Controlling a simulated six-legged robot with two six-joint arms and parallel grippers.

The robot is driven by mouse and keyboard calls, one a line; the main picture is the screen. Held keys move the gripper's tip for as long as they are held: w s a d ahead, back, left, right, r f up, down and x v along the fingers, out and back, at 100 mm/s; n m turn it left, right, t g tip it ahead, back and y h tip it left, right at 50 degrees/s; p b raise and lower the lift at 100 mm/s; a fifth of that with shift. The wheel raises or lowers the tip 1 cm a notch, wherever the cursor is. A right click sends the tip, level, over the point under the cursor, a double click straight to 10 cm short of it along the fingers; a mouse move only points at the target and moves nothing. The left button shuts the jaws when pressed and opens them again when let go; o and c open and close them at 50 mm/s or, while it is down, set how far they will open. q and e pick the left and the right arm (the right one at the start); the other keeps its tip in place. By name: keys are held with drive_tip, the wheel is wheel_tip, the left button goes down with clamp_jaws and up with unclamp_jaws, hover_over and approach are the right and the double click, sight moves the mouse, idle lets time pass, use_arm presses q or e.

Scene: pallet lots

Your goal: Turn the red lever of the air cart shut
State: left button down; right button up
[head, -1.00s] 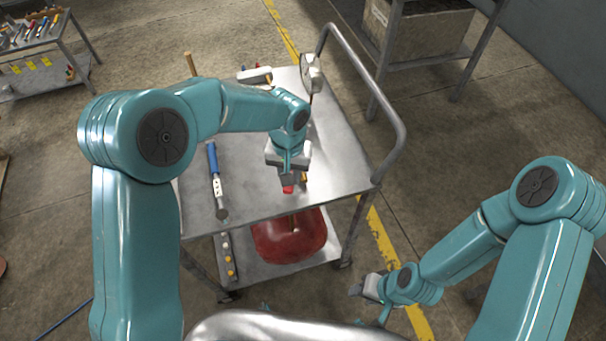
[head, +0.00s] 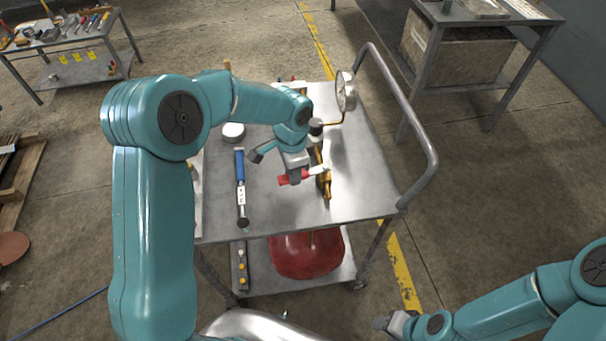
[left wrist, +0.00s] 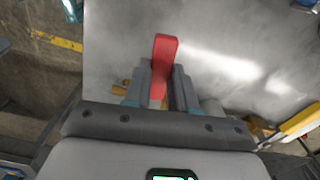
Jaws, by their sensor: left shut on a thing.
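The air cart is a grey metal trolley with a flat top (head: 365,185). On it stands a brass valve pipe (head: 326,183) with a round white gauge (head: 346,91) behind it. My left gripper (head: 296,176) is over the top, just left of the pipe, shut on the red lever (head: 283,181). The lever's red end sticks out to the left of the fingers. In the left wrist view the red lever (left wrist: 164,62) stands between the two fingers (left wrist: 161,88). My right gripper (head: 392,323) is low at the bottom, away from the cart; its fingers are too small to read.
A blue-handled tool (head: 240,170) and a white round item (head: 233,132) lie left of the gripper. A red tank (head: 305,255) sits on the lower shelf. The tube handle (head: 420,150) rises at the right. A tool bench (head: 65,45) stands far left.

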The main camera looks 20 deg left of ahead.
use_arm(q)
drive_tip(key=shift+w+a+m, duration=0.4)
drive_tip(key=shift+w+m, duration=0.35)
drive_tip(key=shift+m, duration=0.25)
drive_tip(key=c, duration=0.9)
unclamp_jaws()
drive_tip(key=shift+w, duration=0.1)
drive_tip(key=shift+r, duration=0.3)
wheel_tip(320, 180, up, 16)
drive_tip(key=shift+f, duration=0.15)
drive_tip(key=shift+s, duration=0.25)
